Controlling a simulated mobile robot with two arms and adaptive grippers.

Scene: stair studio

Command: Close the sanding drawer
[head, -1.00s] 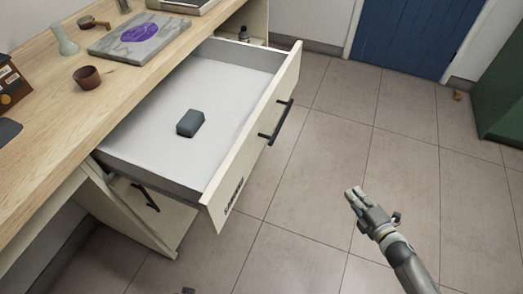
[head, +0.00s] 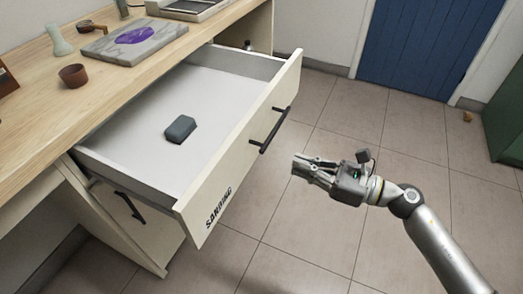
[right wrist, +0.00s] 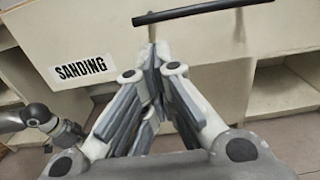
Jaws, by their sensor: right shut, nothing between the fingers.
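The sanding drawer (head: 236,178) is pulled far out from the workbench, its pale front marked SANDING. A black bar handle (head: 270,131) is on that front. In the right wrist view the drawer front (right wrist: 215,50) and its handle (right wrist: 190,13) lie just ahead of the fingers. My right gripper (head: 298,165) is shut and empty, out in front of the drawer front, a little right of and below the handle. It also shows in the right wrist view (right wrist: 154,55). A jointed grey part of my left arm shows there at the left; its fingers cannot be made out.
A dark grey block (head: 181,129) lies in the drawer. The wooden worktop (head: 112,82) holds a brown cup (head: 73,76) and a grey slab (head: 128,42) with a purple patch. A lower drawer handle (head: 130,208) is below.

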